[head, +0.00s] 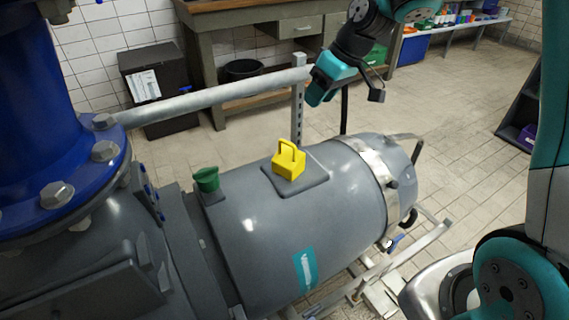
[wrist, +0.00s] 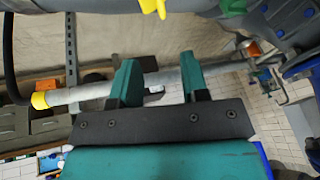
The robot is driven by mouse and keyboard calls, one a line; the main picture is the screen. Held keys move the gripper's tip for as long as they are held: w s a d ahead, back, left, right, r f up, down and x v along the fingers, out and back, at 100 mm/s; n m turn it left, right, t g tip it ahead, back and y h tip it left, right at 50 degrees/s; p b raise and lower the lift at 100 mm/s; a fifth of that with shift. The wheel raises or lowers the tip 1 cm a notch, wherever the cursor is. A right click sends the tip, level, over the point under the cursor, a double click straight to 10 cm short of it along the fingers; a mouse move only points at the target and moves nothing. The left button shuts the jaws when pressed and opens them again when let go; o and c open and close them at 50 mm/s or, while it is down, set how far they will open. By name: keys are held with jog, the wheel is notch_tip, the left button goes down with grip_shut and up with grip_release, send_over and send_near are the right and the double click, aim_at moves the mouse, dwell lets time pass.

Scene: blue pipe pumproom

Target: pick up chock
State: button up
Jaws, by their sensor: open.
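The chock is likely the yellow block with a loop handle (head: 289,163). It sits upright on a dark square pad (head: 312,184) on top of the grey cylindrical housing (head: 270,225). In the wrist view a small part of a yellow thing, likely the same block (wrist: 153,6), shows at the top edge; the rest is cut off. My gripper (head: 315,93) is above and behind the block in the head view, clearly apart from it. In the wrist view my gripper's two teal fingers (wrist: 160,75) are spread with nothing held between them.
A green cup-like piece (head: 207,179) stands on the housing left of the block. A grey rail (head: 215,96) with an upright post (head: 298,110) runs behind the housing. A blue flanged pipe (head: 50,140) is at left. A workbench (head: 255,20) stands at the back.

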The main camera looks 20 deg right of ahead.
jog(key=b, duration=0.1)
send_near(285, 142)
jog(key=x, duration=0.4)
jog(key=shift+s+a+f, duration=0.1)
jog(key=shift+f, duration=0.25)
jog(key=shift+w+d+b+x, duration=0.1)
jog(key=shift+w+b+x, duration=0.1)
jog(key=shift+x, duration=1.25)
jog(key=shift+w+d+b+x, duration=0.1)
jog(key=shift+w+b+x, duration=0.05)
jog(key=shift+x, duration=1.3)
jog(key=shift+s, duration=0.1)
grip_shut()
